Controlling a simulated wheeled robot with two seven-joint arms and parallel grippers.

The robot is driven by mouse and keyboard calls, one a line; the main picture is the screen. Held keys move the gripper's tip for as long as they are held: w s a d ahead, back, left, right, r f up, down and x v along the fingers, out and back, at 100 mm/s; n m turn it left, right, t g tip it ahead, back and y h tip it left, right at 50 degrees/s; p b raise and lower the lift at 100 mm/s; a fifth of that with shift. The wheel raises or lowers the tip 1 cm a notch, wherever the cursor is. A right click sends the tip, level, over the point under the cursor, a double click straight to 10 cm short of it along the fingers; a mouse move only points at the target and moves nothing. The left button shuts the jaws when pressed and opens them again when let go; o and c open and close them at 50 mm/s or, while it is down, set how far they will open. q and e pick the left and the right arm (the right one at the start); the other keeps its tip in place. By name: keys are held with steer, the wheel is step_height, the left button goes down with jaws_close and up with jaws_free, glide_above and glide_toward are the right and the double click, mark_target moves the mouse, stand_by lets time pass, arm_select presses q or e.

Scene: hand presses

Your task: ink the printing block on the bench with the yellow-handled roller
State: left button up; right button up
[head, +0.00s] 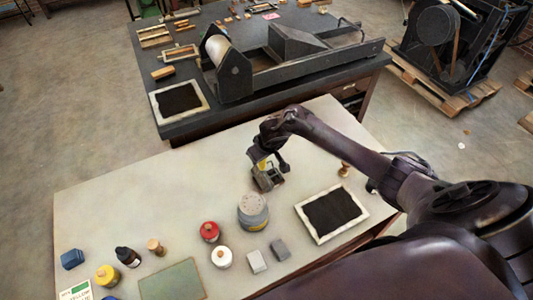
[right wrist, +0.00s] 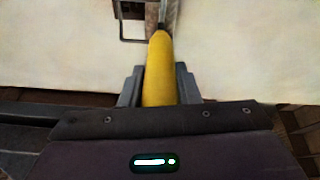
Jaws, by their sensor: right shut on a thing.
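My right gripper (head: 267,160) is over the pale bench, beyond the grey tin. It is shut on the yellow handle of the roller (right wrist: 159,72), which lies between its two fingers in the right wrist view. The roller's metal frame (head: 269,179) hangs below the gripper in the head view; I cannot tell whether it touches the bench. A dark slab in a white frame (head: 300,210) lies on the bench to the right. A flat green block (head: 172,281) lies at the front left. I cannot tell for sure which is the printing block. My left gripper is not in view.
A grey tin (head: 253,212), a red-topped jar (head: 210,232), a white jar (head: 222,258) and two small grey blocks (head: 268,254) stand between the slab and green block. Bottles and a yellow jar (head: 107,275) are at left. A press (head: 270,70) stands on the table behind.

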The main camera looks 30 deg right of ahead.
steer(key=shift+a, duration=0.5)
steer(key=shift+r, duration=2.55)
